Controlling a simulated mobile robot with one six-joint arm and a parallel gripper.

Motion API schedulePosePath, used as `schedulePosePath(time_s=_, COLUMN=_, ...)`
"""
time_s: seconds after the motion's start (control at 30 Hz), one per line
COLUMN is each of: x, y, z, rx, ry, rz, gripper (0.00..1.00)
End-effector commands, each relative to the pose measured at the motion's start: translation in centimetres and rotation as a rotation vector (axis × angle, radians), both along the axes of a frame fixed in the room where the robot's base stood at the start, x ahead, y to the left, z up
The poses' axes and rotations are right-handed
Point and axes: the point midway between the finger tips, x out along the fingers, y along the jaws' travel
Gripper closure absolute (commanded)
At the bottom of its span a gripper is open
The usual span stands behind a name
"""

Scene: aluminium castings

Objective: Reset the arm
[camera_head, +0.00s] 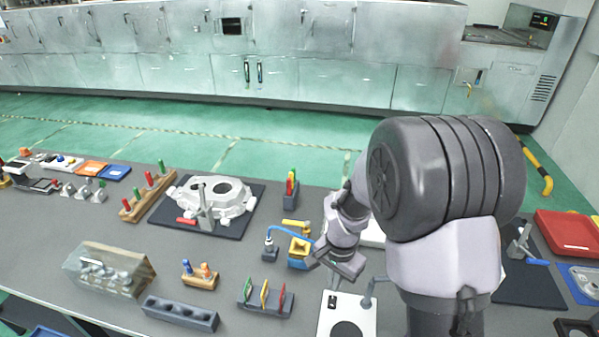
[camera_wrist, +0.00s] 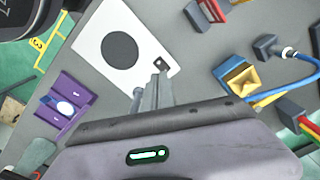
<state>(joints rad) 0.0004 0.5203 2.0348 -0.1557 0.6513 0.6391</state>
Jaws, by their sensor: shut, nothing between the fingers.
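My gripper (camera_head: 340,262) hangs above the middle of the grey table, at the end of my bent arm, in the head view. In the wrist view my gripper (camera_wrist: 157,84) shows its fingers together with nothing between them. They point toward the edge of a white plate (camera_wrist: 93,22) that has a black disc on it. The same white plate (camera_head: 327,322) lies just in front of my gripper in the head view. My arm's large dark joint covers part of the table's right side.
A yellow and blue block (camera_head: 299,252) and a blue cable (camera_head: 290,229) are close to the left of my gripper. A white casting (camera_head: 231,207) sits on a dark mat. A clear box (camera_head: 108,270) stands at the left, and a red tray (camera_head: 568,234) at the right.

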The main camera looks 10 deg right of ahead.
Motion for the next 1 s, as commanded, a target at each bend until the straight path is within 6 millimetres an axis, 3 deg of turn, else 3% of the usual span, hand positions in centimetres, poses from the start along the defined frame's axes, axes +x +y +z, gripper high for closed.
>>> schedulePosePath(time_s=0.07, x=-0.9, y=0.3, z=3.6, rx=0.012, ry=-0.074, rz=0.041, gripper=1.0)
schedulePosePath(time_s=0.13, x=-3.2, y=0.8, z=7.6, rx=0.025, ry=-0.154, rz=0.103, gripper=1.0)
schedulePosePath(time_s=0.2, x=-6.4, y=1.4, z=10.9, rx=0.038, ry=-0.238, rz=0.172, gripper=1.0)
schedulePosePath(time_s=0.3, x=-11.4, y=2.3, z=13.6, rx=0.048, ry=-0.351, rz=0.268, gripper=1.0)
schedulePosePath(time_s=0.4, x=-15.4, y=3.1, z=14.6, rx=0.051, ry=-0.441, rz=0.349, gripper=1.0)
schedulePosePath(time_s=0.53, x=-18.2, y=3.6, z=14.8, rx=0.048, ry=-0.507, rz=0.411, gripper=1.0)
schedulePosePath(time_s=1.0, x=-18.7, y=3.8, z=15.1, rx=0.047, ry=-0.52, rz=0.425, gripper=1.0)
